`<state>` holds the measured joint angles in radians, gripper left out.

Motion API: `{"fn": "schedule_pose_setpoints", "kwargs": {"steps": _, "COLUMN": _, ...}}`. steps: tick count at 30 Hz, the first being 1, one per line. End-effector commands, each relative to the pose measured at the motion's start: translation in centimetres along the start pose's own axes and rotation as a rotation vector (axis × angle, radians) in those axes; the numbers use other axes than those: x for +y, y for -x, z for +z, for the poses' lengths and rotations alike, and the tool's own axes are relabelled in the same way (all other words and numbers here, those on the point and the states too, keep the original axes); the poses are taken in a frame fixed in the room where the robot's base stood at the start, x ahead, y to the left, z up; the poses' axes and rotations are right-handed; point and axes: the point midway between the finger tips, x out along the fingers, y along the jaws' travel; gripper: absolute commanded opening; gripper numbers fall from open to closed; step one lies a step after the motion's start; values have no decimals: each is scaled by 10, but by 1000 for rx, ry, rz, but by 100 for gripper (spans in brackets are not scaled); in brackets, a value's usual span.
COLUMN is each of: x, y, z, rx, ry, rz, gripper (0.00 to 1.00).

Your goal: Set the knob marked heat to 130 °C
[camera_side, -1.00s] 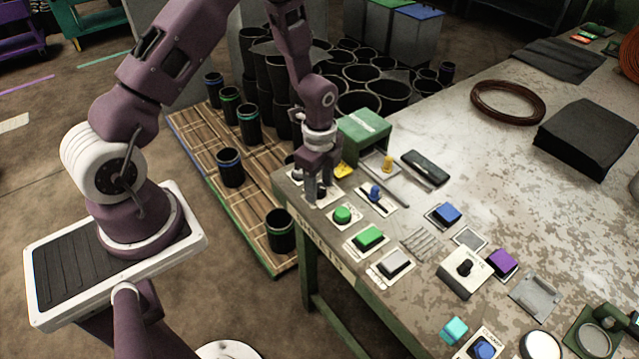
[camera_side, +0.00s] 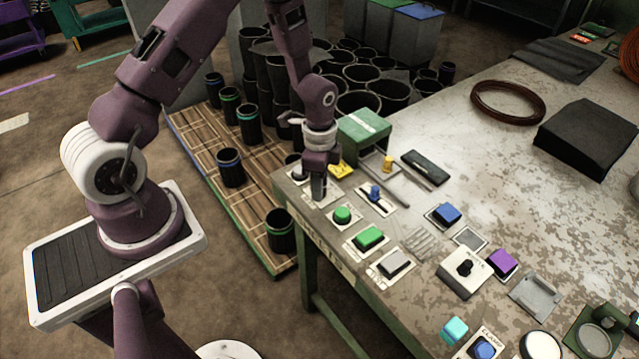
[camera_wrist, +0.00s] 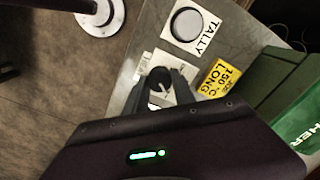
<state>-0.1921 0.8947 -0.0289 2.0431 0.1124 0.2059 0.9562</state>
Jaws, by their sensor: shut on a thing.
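In the wrist view a dark round knob (camera_wrist: 160,79) stands on a pale plate (camera_wrist: 144,66) near the table's edge. My gripper (camera_wrist: 162,84) is over it, shut on it with one finger on each side. In the side view my gripper (camera_side: 318,192) is down at the table's near left corner, and its fingers hide most of the knob. The knob's marking and scale cannot be read.
A round button on a plate marked TALLY (camera_wrist: 187,25) is close by. A green box (camera_side: 362,131) stands just behind my gripper. A blue-handled slider (camera_side: 375,192) and a green round button (camera_side: 342,215) are to the right. Free floor lies beyond the table edge.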

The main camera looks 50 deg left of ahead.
Motion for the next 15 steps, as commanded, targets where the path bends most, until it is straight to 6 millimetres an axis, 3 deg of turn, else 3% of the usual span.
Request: {"fn": "schedule_pose_setpoints", "kwargs": {"steps": 15, "x": -1, "y": 1, "z": -1, "rx": 2, "ry": 488, "rz": -2, "gripper": 0}}
